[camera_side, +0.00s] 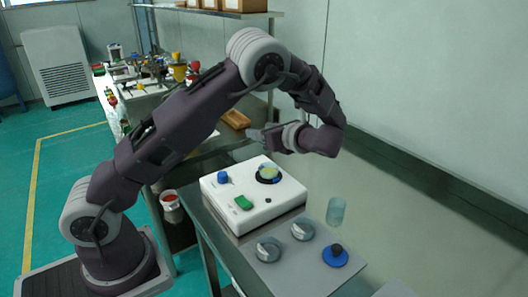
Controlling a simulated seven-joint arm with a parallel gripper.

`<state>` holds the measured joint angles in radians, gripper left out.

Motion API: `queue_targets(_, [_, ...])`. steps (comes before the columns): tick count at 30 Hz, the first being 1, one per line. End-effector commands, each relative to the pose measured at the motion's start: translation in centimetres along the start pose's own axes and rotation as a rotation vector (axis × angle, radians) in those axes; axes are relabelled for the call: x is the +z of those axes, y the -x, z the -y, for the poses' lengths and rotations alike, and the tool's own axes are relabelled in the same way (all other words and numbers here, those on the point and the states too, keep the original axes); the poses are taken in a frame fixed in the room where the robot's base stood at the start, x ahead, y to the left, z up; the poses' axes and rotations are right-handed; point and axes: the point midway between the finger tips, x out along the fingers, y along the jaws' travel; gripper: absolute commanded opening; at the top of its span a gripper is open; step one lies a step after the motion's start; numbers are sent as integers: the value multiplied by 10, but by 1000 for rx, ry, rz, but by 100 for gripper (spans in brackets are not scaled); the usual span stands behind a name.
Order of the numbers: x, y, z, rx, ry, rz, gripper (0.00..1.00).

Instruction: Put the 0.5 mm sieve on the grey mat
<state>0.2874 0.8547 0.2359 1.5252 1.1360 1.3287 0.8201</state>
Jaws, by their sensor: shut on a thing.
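My gripper (262,138) is above the back of the white machine (228,207), pointing left. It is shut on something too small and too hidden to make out. The grey mat (302,268) lies on the bench at the front. Two round metal pieces like sieves, one at the left (268,249) and one further back (302,230), sit on it. No size marking is readable, so I cannot tell which sieve is 0.5 mm. A blue disc with a black knob (335,255) lies on the mat's right part.
The machine has a blue knob (223,177), a green button (243,202) and a round yellowish-topped seat (269,173). A clear cylinder (336,211) stands behind the mat. A red-topped container (171,203) is left of the machine. The bench right of the cylinder is clear.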

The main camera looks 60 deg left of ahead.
Motion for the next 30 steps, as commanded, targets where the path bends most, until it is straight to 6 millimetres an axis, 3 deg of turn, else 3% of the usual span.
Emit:
queue_targets(4, [-4, 22, -3, -68, -30, 14, 8])
queue_targets(12, [-73, 98, -28, -441, -148, 29, 8])
queue_targets(17, [-92, 121, -39, -571, -179, 6, 8])
queue_targets(20, [-82, 109, -32, -507, -150, 17, 8])
queue_targets(30, [1, 16, -2, -52, -11, 13, 8])
